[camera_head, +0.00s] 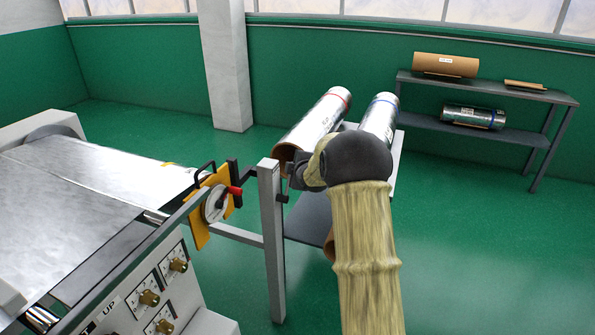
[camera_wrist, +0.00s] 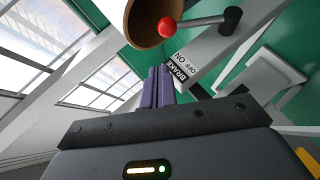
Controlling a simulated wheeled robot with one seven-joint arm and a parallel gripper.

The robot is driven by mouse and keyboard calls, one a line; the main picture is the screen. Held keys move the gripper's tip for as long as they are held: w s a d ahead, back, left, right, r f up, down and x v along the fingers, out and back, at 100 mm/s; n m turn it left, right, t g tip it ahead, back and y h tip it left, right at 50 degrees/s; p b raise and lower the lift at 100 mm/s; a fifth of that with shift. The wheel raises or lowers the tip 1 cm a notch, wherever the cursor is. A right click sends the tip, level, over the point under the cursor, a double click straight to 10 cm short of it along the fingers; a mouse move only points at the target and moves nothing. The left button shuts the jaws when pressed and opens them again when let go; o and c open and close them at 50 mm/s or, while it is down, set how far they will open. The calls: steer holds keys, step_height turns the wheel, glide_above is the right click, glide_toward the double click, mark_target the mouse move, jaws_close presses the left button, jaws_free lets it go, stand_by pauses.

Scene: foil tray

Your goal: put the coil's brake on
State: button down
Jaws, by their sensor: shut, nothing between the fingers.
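The coil's brake lever shows in the wrist view as a grey rod (camera_wrist: 200,22) with a red ball (camera_wrist: 167,27) at its left end and a black hub at its right. A label (camera_wrist: 182,68) reading BRAKE, OFF and ON lies just below it. I cannot tell which word the lever stands at. My gripper's purple fingers (camera_wrist: 158,85) are shut and empty, below the ball with an apparent gap. In the head view the silver coil with a red band (camera_head: 318,118) lies behind the grey post (camera_head: 271,240); my arm hides the fingers and most of the brake there.
The coil's brown core (camera_wrist: 143,22) opens close behind the ball. A yellow plate with a red-handled wheel (camera_head: 215,204) stands left of the post, beside the machine (camera_head: 150,290). A second, blue-banded coil (camera_head: 380,115) lies to the right. A shelf (camera_head: 500,130) stands at the back right.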

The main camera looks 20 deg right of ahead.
steer(key=v, duration=0.4)
steer(key=shift+a+r, duration=0.3)
steer(key=shift+a, duration=0.05)
steer(key=s+a+r+m+g+p, duration=0.1)
steer(key=s+a+m+g+p, duration=0.2)
steer(key=s, duration=0.9)
steer(key=s+a+r+m+g+p, duration=0.1)
steer(key=s+a+m+g+p, duration=0.3)
steer(key=s, duration=0.9)
steer(key=s+a+r+m+g+p, duration=0.1)
steer(key=s+a+m+g+p, duration=0.2)
steer(key=s+m, duration=0.4)
steer(key=s+a+p, duration=0.1)
steer(key=s, duration=0.4)
steer(key=shift+s+a+r+g, duration=0.2)
steer(key=shift+s+g, duration=0.1)
steer(key=shift+s, duration=0.05)
steer(key=shift+w, duration=0.1)
